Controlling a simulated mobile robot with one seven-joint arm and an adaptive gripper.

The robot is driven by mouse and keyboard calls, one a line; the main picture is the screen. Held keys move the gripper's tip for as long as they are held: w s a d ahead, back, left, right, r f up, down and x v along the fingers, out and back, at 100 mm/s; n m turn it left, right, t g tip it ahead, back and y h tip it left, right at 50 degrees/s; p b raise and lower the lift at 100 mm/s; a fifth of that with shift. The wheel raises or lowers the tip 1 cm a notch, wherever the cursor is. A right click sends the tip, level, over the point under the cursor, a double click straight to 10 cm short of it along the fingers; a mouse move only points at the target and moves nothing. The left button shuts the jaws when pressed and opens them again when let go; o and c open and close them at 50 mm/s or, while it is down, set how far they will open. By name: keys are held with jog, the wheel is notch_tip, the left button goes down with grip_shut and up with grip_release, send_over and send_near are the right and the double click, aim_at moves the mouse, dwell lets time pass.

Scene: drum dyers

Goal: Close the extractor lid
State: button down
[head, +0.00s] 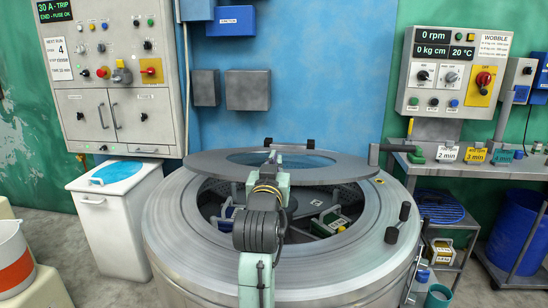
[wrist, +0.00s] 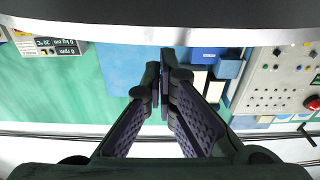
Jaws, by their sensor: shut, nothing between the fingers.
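The extractor (head: 180,230) is a wide round grey machine with a broad metal top rim. Its lid (head: 345,172) is a grey ring with a see-through middle. It sits low over the opening at the back, raised and tilted, with a gap beneath its near edge. Blue and green items show inside the dark drum. My gripper (head: 271,158) is at the lid's near part, largely hidden behind my arm. In the wrist view my gripper (wrist: 165,62) is shut and empty, its tips close to a dark surface with a pale edge; contact cannot be told.
A control panel (head: 455,75) hangs at the right above a shelf with coloured cards. A grey switch cabinet (head: 115,115) is at the left, above a white bin (head: 112,225). A blue tub (head: 515,240) stands right. An orange-banded bucket (head: 15,268) is at front left.

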jog(key=shift+s+a+f, duration=0.1)
jog(key=shift+s+f, duration=0.05)
jog(key=shift+f, duration=0.4)
jog(key=shift+s+f, duration=0.15)
jog(key=shift+f, duration=0.35)
jog(key=shift+f, duration=0.1)
notch_tip(320, 180, down, 7)
jog(key=s+t+b, duration=0.1)
jog(key=b, duration=0.6)
jog(key=shift+s+a, duration=0.15)
jog(key=shift+s, duration=0.05)
jog(key=shift+r, duration=0.2)
